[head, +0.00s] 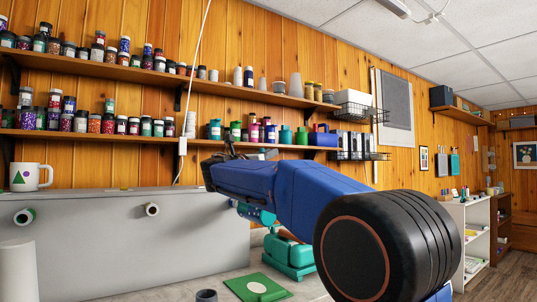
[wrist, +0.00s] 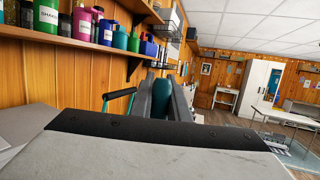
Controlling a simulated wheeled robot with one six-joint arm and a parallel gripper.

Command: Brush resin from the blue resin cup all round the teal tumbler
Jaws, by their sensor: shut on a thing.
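In the wrist view my gripper (wrist: 163,84) has its two grey fingers close together, with a dark teal rounded thing (wrist: 162,99) between them. I cannot tell whether this is the tumbler or a handle. In the head view my blue arm crosses the middle and hides much of the bench. A bright teal piece (head: 258,214) shows just under the arm; I cannot tell whether it is the tumbler. No blue resin cup or brush can be made out. A small dark grey cup (head: 207,296) is cut off at the lower edge.
A teal machine (head: 289,252) stands behind a green mat (head: 245,291) with a white disc. A large grey box (head: 110,250) fills the left, with a mug (head: 32,177) above it. Shelves of jars and bottles line the wall.

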